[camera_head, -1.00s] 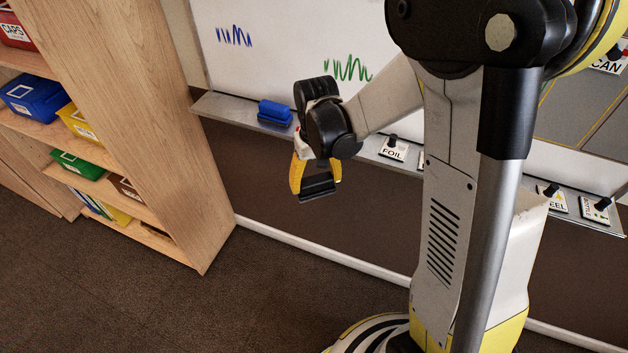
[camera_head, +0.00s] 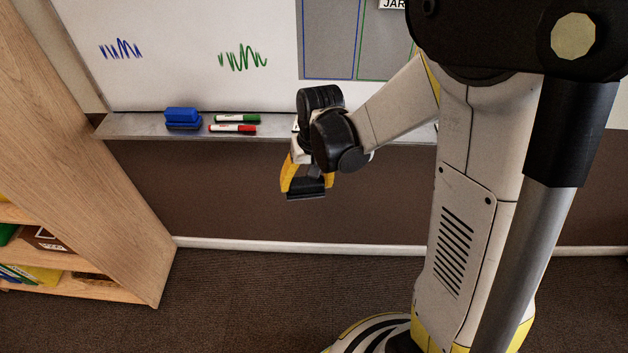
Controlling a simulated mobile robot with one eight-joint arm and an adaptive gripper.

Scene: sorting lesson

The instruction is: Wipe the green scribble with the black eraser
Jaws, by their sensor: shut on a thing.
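The green scribble (camera_head: 243,58) is on the whiteboard (camera_head: 190,20), right of a blue scribble (camera_head: 121,49). My gripper (camera_head: 304,184) hangs below the level of the tray, in front of the dark wall, with its yellow fingers pointing down. It is shut on a dark block, the black eraser (camera_head: 305,194), whose lower edge shows between and below the fingers. The eraser is low and to the right of the green scribble, apart from the board. Part of it is hidden by the fingers.
The marker tray (camera_head: 150,128) runs under the board, with a blue eraser (camera_head: 182,117), a green marker (camera_head: 238,118) and a red marker (camera_head: 232,128). Grey panels (camera_head: 331,45) are right of the scribble. A wooden shelf (camera_head: 90,170) stands at left; the floor in front is clear.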

